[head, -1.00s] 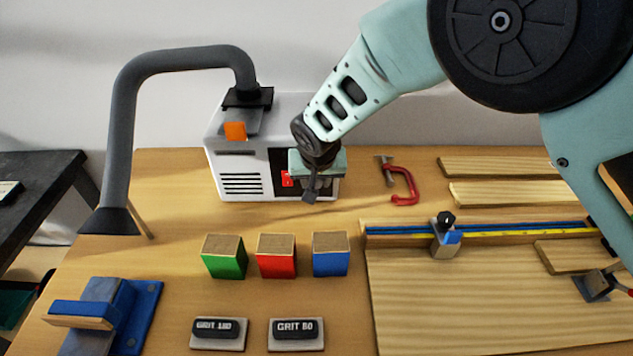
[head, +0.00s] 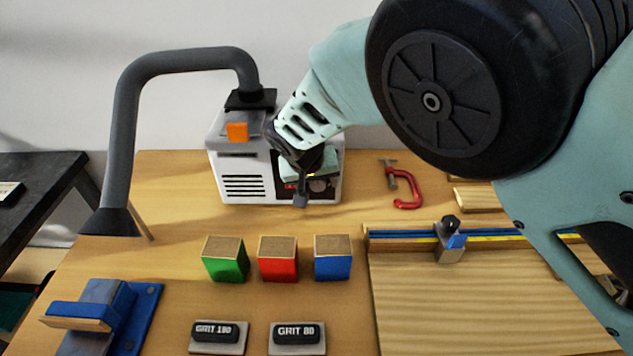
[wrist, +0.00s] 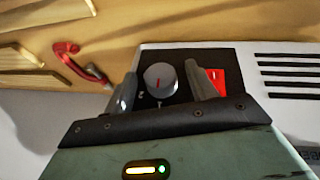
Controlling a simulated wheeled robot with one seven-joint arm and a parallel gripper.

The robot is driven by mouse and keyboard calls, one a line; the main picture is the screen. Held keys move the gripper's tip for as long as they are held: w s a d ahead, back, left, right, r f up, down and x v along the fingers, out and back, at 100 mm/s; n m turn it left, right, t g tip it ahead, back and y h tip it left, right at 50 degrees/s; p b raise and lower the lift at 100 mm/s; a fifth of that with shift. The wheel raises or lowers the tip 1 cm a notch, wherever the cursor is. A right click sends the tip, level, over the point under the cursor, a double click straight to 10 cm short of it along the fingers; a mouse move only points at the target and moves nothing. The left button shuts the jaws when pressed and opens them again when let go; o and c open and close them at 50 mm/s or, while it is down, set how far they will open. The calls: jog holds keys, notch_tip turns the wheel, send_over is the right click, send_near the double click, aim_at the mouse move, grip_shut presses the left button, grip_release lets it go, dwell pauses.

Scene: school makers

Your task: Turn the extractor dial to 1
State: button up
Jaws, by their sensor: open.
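The extractor (head: 240,165) is a white and grey box at the back of the bench with a slotted vent on its front. Its dial (wrist: 161,78) is a round grey knob with a red pointer line, on a black panel in the wrist view. A red switch (wrist: 217,82) sits beside the dial on that panel. My gripper (wrist: 165,85) is open, with one finger on each side of the dial in that view; I cannot tell whether either touches it. In the head view my gripper (head: 301,200) is in front of the panel and partly covers it. Most of the scale marks are hidden.
A grey hose (head: 122,120) arches from the extractor's top to a nozzle at left. A red clamp (head: 408,190) lies to the right. Green (head: 226,262), red (head: 278,262) and blue (head: 332,262) blocks stand in front, with a fence (head: 400,238) at right.

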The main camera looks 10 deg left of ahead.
jog(key=b+v, duration=0.2)
jog(key=v, duration=1.5)
jog(key=shift+r, duration=0.2)
jog(key=shift+s, duration=0.1)
jog(key=s+d+f+n+g, duration=0.1)
jog(key=s+d+g, duration=0.1)
jog(key=s+d, duration=0.8)
jog(key=s+d+f+n+g+y, duration=0.1)
jog(key=s+d+f+n+g, duration=0.1)
jog(key=s+d, duration=0.9)
jog(key=d, duration=0.8)
jog(key=shift+d+n+g+y, duration=0.2)
jog(key=shift+n+g+y, duration=0.1)
jog(key=shift+g, duration=0.1)
jog(key=shift+s, duration=0.1)
